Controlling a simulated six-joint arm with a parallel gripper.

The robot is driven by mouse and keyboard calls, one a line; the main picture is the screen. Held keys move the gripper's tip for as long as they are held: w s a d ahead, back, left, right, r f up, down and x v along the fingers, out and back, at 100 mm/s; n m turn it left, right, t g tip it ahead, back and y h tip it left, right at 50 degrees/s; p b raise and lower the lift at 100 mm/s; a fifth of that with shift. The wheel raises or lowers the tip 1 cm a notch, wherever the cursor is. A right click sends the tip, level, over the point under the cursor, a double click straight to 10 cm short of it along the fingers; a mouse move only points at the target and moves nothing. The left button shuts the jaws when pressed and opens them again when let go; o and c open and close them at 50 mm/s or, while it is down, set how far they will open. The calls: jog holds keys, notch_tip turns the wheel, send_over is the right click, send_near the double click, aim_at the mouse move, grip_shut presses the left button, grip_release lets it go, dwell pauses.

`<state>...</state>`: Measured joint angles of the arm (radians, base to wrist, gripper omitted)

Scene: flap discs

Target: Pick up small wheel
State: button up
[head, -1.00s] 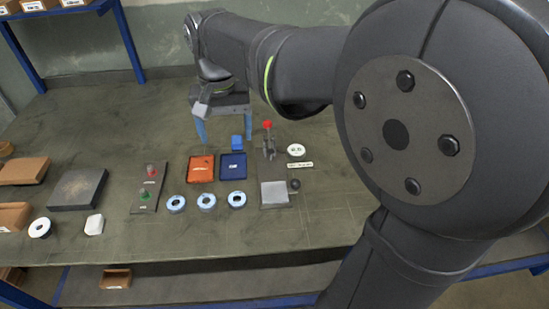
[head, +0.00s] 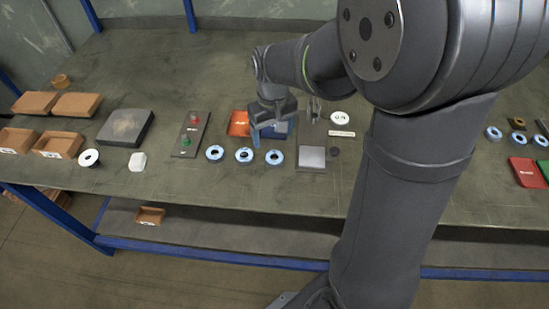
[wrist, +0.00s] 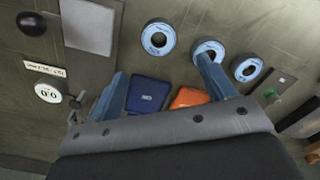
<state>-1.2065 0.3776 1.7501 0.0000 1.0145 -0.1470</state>
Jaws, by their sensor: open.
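No single object is clearly marked as the small wheel. Three small blue-and-white ring-shaped discs lie in a row on the table: left (head: 214,154), middle (head: 244,155) and right (head: 274,157). They also show in the wrist view as the right disc (wrist: 158,38), middle disc (wrist: 208,46) and left disc (wrist: 247,68). My gripper (head: 268,138) has blue fingers, is open and empty, and hangs above the trays just behind the row. In the wrist view, one fingertip of my gripper (wrist: 162,70) overlaps the middle disc's lower edge. Contact cannot be told.
An orange tray (head: 238,124) and a dark blue tray (wrist: 147,94) lie under my gripper. A grey plate (head: 312,157) and dark round knob (head: 335,152) are right of the row. A panel with red and green buttons (head: 191,134) stands left. The table's front strip is clear.

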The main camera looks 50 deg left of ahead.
aim_at(274, 153)
notch_tip(274, 153, down, 2)
jog(key=shift+f, duration=0.1)
jog(key=shift+s+d+f, duration=0.1)
jog(key=shift+d+f, duration=0.05)
jog(key=shift+f, duration=0.75)
jog(key=shift+s+d+f, duration=0.1)
jog(key=shift+d+f, duration=0.05)
jog(key=shift+f, duration=0.8)
jog(key=shift+d+f, duration=0.15)
jog(key=shift+f, duration=0.75)
jog(key=c, duration=1.1)
jog(key=shift+r, duration=0.15)
